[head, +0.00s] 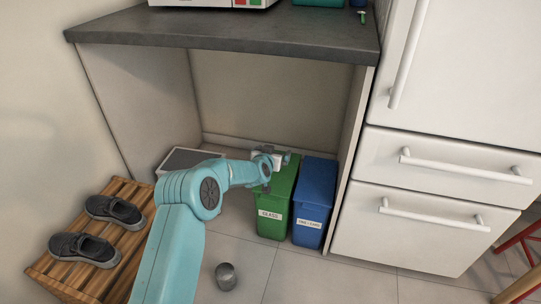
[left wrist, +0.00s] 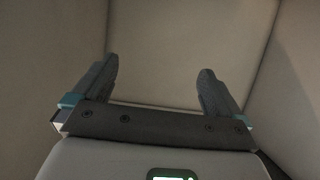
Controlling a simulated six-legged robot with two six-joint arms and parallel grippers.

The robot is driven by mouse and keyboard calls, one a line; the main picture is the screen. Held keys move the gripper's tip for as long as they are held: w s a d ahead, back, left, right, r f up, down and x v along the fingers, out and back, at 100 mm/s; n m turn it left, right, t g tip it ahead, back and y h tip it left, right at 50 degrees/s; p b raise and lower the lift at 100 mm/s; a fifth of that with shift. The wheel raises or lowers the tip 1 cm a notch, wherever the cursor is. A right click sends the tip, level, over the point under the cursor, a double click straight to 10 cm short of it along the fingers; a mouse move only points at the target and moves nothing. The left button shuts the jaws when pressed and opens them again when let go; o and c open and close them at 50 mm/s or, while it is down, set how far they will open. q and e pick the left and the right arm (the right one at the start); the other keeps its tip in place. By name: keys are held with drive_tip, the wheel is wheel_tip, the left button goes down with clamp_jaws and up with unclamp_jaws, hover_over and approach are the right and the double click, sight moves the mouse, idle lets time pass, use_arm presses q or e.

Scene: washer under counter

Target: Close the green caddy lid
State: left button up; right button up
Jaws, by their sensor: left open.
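The green caddy (head: 272,222), labelled GLASS, stands on the floor under the counter. My left gripper (head: 279,155) is over its back top part, and my arm hides some of its top. I cannot tell how the lid sits, or whether the gripper touches it. The left wrist view shows the two fingers of my left gripper (left wrist: 156,82) spread apart with nothing between them. Only pale panels show beyond them. My right gripper is in neither view.
A blue bin (head: 308,232) stands close at the right of the green caddy. The counter (head: 220,28) overhangs the space. White drawers (head: 430,180) are at right. A grey cup (head: 226,276) is on the floor; a wooden rack (head: 75,262) with shoes is at left.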

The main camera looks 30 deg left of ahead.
use_arm(q)
drive_tip(key=p+v, duration=0.4)
drive_tip(key=v, duration=1.2)
drive_tip(key=shift+s+d+r, duration=0.1)
drive_tip(key=shift+s, duration=0.05)
